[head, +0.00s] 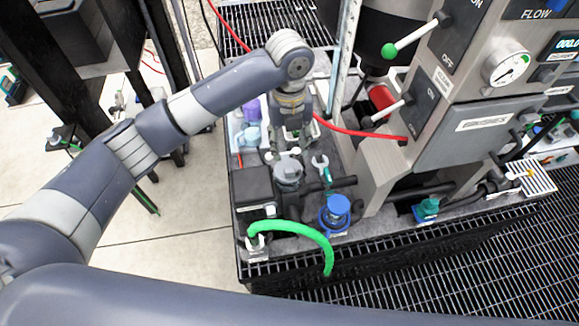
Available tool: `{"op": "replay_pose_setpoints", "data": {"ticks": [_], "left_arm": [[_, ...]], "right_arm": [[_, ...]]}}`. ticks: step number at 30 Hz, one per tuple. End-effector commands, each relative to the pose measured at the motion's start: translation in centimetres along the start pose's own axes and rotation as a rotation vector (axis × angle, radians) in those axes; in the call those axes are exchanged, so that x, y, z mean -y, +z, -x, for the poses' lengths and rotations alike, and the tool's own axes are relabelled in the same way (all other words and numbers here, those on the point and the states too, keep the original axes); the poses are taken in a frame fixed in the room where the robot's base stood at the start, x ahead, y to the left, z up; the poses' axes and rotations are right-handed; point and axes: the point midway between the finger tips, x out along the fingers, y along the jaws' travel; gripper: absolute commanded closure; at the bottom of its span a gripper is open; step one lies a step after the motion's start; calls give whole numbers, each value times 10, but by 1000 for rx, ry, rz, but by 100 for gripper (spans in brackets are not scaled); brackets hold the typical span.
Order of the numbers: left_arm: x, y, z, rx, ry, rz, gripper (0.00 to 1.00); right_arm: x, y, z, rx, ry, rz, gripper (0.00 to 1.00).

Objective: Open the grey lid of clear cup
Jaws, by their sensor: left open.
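My left arm comes in from the left and bends down over the deck. My left gripper (291,148) points down just above and behind the grey lid in the picture. It is open, and nothing shows between its fingers. Whether a fingertip touches the lid I cannot tell. The cup's clear body is mostly hidden under its lid. My right gripper is out of view.
Purple and light-blue containers (249,122) stand at the left. A red hose (360,132) runs behind the gripper toward the grey control panel (468,130).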

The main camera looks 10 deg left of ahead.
Motion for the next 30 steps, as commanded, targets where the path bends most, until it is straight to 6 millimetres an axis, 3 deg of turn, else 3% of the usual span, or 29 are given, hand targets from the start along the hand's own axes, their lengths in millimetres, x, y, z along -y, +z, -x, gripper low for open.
{"op": "replay_pose_setpoints", "data": {"ticks": [18, 30], "left_arm": [[0, 0, -95, 0, 1, -1, 57], [0, 0, -105, 1, 0, -1, 57]], "right_arm": [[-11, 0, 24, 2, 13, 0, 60], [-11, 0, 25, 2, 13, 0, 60]]}}
